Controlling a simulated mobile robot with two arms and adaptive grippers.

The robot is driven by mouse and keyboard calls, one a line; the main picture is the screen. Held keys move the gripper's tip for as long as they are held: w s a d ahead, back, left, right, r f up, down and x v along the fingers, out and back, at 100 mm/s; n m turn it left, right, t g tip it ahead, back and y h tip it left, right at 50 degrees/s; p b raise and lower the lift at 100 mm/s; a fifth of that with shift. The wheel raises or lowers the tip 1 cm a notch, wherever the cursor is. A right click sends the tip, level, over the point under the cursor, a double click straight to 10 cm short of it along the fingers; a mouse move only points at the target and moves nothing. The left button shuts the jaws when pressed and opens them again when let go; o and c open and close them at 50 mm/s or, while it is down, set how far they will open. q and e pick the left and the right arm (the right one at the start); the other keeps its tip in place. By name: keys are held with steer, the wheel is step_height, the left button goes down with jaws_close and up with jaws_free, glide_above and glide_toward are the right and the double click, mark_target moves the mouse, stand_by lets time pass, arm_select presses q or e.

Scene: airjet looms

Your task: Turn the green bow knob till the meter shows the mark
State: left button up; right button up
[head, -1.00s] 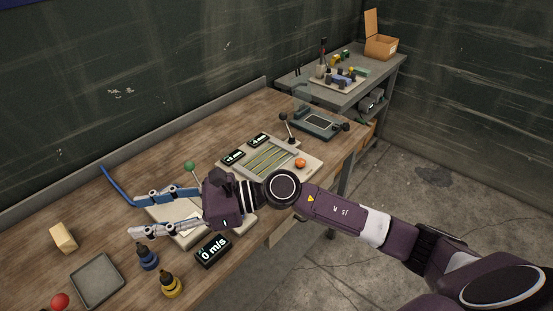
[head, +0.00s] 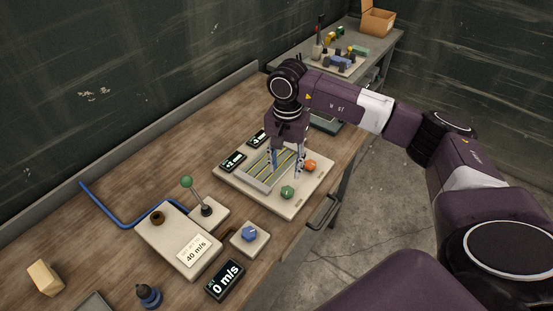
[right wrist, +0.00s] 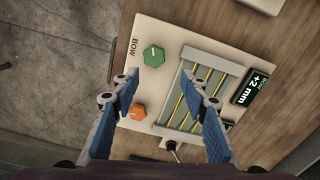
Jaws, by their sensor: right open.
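The green bow knob (head: 288,191) sits on the near corner of a pale panel (head: 310,197). In the right wrist view the knob (right wrist: 154,56) has a white pointer line and a BOW label beside it. The bow meter (right wrist: 253,88) reads +2 mm there; it also shows in the head view (head: 232,161). I cannot make out a mark on it. My right gripper (head: 285,174) points down above the panel, between the striped cloth and the orange knob. In the right wrist view the gripper (right wrist: 160,78) is open and empty, its fingers apart from the green knob. My left gripper is out of view.
An orange knob (head: 310,165) and a striped cloth window (head: 268,167) share the panel. Nearer are a green-topped lever (head: 187,183), a blue knob (head: 249,234) and a 0 m/s display (head: 226,281). A drawer handle (head: 323,212) juts from the bench front.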

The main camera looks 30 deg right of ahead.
mark_target(287, 190)
steer(key=shift+s+f, duration=0.1)
steer(key=shift+s, duration=0.25)
steer(key=shift+s+f+b, duration=0.25)
steer(key=shift+s+b, duration=0.1)
steer(key=shift+s, duration=0.1)
steer(key=shift+s+f+b, duration=0.2)
steer(key=shift+s+b, duration=0.1)
steer(key=shift+s, duration=0.15)
steer(key=f+b, duration=0.1)
steer(key=f, duration=0.3)
steer(key=f+b, duration=0.1)
steer(key=f, duration=0.1)
steer(key=shift+w+a+f+b, duration=0.1)
steer(key=shift+w+f+b, duration=0.1)
steer(key=shift+w+b, duration=0.15)
steer(key=shift+r, duration=0.25)
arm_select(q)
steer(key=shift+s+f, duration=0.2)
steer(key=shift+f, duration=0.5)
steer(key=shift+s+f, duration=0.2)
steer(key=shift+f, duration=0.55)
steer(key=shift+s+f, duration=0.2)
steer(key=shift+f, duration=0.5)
arm_select(e)
steer(key=shift+w+f, duration=0.15)
steer(key=shift+f, duration=0.1)
steer(key=shift+r, duration=0.1)
steer(key=shift+c, duration=0.3)
steer(key=c, duration=1)
